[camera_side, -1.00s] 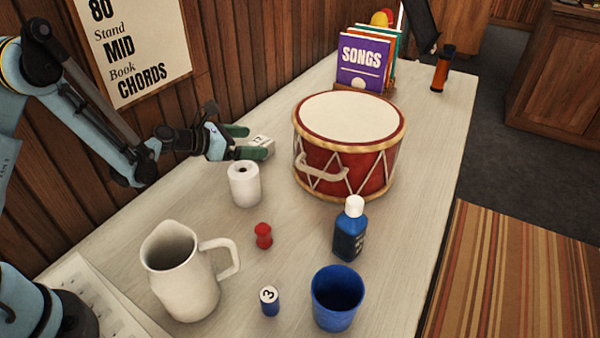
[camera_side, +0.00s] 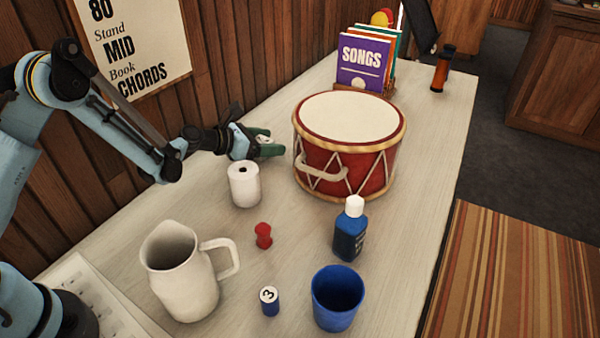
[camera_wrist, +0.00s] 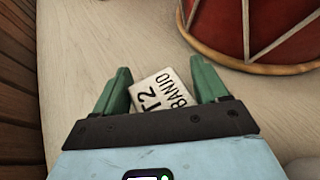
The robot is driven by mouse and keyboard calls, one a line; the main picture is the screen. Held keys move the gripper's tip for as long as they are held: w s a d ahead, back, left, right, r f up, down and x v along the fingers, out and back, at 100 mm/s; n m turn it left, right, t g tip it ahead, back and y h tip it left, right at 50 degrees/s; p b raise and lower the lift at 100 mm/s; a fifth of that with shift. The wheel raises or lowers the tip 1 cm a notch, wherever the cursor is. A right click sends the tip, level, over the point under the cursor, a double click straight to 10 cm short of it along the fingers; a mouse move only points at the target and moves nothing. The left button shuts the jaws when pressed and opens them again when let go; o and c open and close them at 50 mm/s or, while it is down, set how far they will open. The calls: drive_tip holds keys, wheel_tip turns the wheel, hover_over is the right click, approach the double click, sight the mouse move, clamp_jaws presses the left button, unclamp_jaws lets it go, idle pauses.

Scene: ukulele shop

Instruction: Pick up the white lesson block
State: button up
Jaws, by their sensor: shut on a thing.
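The white lesson block, with dark lettering that includes "BANJO", shows in the wrist view (camera_wrist: 163,90). It sits turned at an angle between the two green fingers of my gripper (camera_wrist: 160,72). My gripper is shut on it. In the side view my gripper (camera_side: 270,143) is low over the table, left of the drum, and its fingers hide most of the block. I cannot tell whether the block touches the tabletop.
The red drum (camera_side: 345,165) stands close to the right of my gripper. A white roll (camera_side: 244,187) stands just in front. A white pitcher (camera_side: 180,275), red piece (camera_side: 263,236), blue bottle (camera_side: 349,232) and blue cup (camera_side: 337,300) stand nearer. The wood wall (camera_side: 240,60) is behind.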

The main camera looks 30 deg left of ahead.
drive_tip(key=shift+c, duration=0.6)
drive_tip(key=shift+r, duration=0.1)
